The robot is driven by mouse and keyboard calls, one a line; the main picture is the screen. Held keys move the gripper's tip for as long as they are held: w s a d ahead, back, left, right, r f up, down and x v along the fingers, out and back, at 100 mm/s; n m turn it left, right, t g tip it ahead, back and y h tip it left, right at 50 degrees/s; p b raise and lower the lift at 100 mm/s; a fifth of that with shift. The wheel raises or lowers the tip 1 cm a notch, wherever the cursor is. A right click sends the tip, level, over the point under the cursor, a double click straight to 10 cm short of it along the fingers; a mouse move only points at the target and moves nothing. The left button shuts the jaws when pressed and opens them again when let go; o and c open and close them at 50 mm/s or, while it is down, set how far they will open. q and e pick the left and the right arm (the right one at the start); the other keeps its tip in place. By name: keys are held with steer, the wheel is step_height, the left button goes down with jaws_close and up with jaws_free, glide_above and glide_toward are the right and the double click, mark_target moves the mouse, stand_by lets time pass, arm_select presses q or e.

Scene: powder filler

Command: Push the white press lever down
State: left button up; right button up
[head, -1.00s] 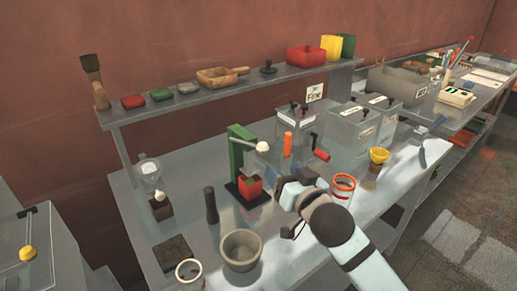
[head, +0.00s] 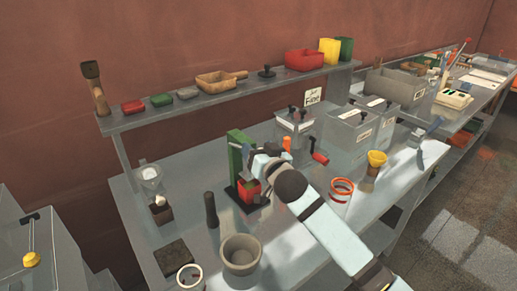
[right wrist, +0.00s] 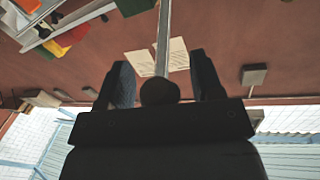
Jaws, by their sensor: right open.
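The green press (head: 237,152) stands on the grey bench with a red container (head: 250,190) at its base. My right gripper (head: 266,150) is at the press's upper right side and covers its lever in the head view. In the right wrist view the lever's grey bar (right wrist: 163,38) runs between the two open fingers. Its round knob (right wrist: 160,91), dark in shadow, sits between them close to the palm. I cannot tell whether the gripper touches the knob. My left gripper is out of view.
A grey bowl (head: 240,254) and a dark pestle-like cylinder (head: 211,209) stand in front of the press. A jar with a red rim (head: 342,189) and a yellow funnel (head: 377,158) are to the right. Grey bins (head: 353,130) stand behind.

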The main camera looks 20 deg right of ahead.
jaws_close()
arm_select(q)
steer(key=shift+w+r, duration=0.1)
arm_select(e)
steer(key=shift+f, duration=0.15)
